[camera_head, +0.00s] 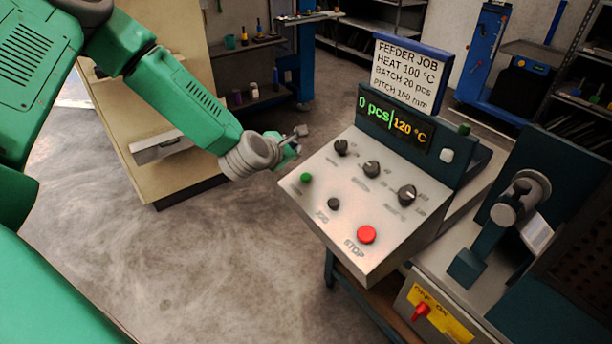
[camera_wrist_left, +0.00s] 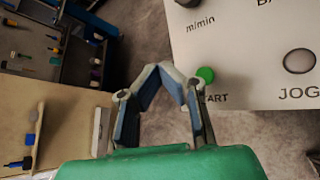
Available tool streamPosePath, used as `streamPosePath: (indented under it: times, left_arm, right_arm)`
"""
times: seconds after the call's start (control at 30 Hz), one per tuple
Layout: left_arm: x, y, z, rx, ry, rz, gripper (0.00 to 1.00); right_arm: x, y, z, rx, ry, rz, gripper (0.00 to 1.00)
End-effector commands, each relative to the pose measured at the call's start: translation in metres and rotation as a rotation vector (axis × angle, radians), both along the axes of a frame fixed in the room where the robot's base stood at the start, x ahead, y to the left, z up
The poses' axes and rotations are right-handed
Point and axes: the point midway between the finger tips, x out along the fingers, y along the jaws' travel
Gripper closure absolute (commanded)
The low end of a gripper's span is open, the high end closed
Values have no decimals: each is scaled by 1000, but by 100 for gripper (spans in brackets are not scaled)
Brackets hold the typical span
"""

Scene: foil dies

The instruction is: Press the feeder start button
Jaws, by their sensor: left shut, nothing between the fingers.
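The green start button (camera_head: 306,177) sits at the left front of the sloped control panel (camera_head: 335,222). In the left wrist view the green button (camera_wrist_left: 205,75) is beside the word START, partly covered by a finger. My left gripper (camera_head: 295,143) is shut and empty, beyond the panel's left edge and apart from the button. In the left wrist view its fingers (camera_wrist_left: 165,72) meet just left of the button. The display (camera_head: 395,120) reads 0 pcs and 120 °C. My right gripper is not in view.
A black JOG button (camera_head: 333,204), a red STOP button (camera_head: 366,235) and dark knobs (camera_head: 372,169) share the panel. A job sign (camera_head: 407,75) reads heat 100 °C, batch 20 pcs, pitch 100 mm. A machine with a roller (camera_head: 520,200) stands right.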

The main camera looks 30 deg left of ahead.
Motion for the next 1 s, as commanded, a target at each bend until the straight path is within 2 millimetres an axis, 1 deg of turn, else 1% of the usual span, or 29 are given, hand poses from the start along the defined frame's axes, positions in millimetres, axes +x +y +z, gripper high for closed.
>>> streamPosePath:
  times: [0.17, 0.27, 0.47, 0.73, 0.83, 1.0]
  left_arm:
    - [2, 2, -8, -1, 1, 1, 100]
    - [4, 1, -16, -1, 1, 1, 100]
    - [11, -2, -42, 1, 1, -1, 100]
    - [21, -8, -77, 0, 2, 1, 100]
    - [23, -9, -84, 0, 2, 1, 100]
    - [25, -8, -85, -1, 1, 0, 100]
  right_arm:
    - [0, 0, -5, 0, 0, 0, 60]
    - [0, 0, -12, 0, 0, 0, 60]
    - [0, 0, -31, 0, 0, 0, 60]
    - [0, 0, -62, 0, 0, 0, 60]
    - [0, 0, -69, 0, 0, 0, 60]
    - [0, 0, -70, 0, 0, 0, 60]
